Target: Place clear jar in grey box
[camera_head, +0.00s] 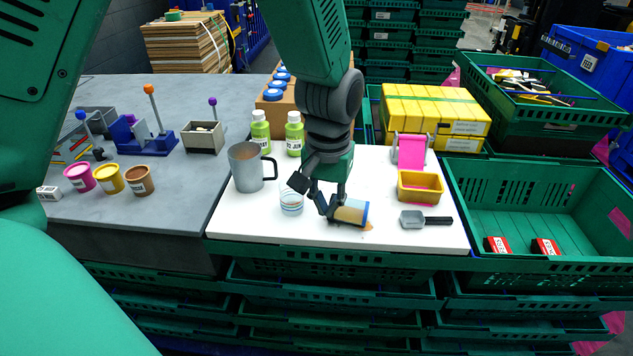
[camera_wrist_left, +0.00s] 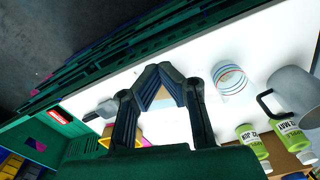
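A clear jar with coloured bands (camera_head: 291,203) stands upright on the white board, left of my left gripper; it also shows in the left wrist view (camera_wrist_left: 230,80). My right gripper is not seen.
A grey mug (camera_head: 247,168) and green-labelled bottles (camera_head: 294,134) stand left of the gripper. A yellow tray (camera_head: 420,186) and a grey scoop (camera_head: 413,219) lie right. Coloured tubs (camera_head: 109,179) stand on the grey table. A green crate (camera_head: 500,200) is at right.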

